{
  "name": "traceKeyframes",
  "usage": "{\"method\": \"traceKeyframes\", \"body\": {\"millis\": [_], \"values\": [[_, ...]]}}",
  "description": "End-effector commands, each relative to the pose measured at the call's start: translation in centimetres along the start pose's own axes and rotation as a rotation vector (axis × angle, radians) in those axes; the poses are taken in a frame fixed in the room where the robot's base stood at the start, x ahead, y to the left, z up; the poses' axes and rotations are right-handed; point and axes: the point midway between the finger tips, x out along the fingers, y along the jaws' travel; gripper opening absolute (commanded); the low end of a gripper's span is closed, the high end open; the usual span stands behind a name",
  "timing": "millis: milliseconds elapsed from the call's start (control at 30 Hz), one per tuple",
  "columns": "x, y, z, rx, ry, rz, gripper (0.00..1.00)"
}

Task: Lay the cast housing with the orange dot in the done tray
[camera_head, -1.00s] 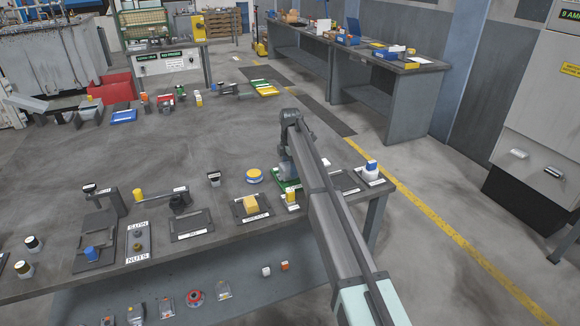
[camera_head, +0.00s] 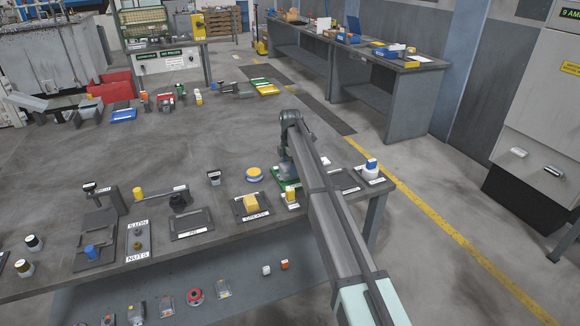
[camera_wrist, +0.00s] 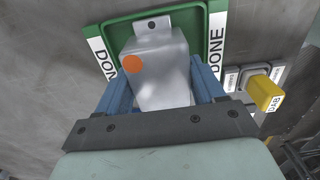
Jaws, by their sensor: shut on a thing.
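The cast housing (camera_wrist: 162,78) is a silver-grey block with a lug and hole at its far end and an orange dot (camera_wrist: 133,64) on its left side. In the wrist view my gripper (camera_wrist: 160,88) is shut on it, with a blue finger on each side. The housing is over the green done tray (camera_wrist: 215,48), within its outline. I cannot tell whether it touches the tray floor. In the head view the tray (camera_head: 277,174) shows as a green edge at the right part of the table, and my arm hides most of the housing and gripper.
A yellow block marked DAB (camera_wrist: 266,93) stands to the right of the tray in the wrist view. A yellow-lidded round tin (camera_head: 254,174) and a sponge on a dark tray (camera_head: 251,203) are to its left in the head view.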

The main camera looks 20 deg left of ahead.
Motion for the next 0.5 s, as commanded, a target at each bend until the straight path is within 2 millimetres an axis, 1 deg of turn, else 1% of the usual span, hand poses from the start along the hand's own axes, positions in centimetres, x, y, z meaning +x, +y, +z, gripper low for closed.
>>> {"method": "traceKeyframes", "body": {"millis": [500], "values": [[0.57, 0.01, 0.0, 0.0, 0.0, 0.001, 0.16]]}}
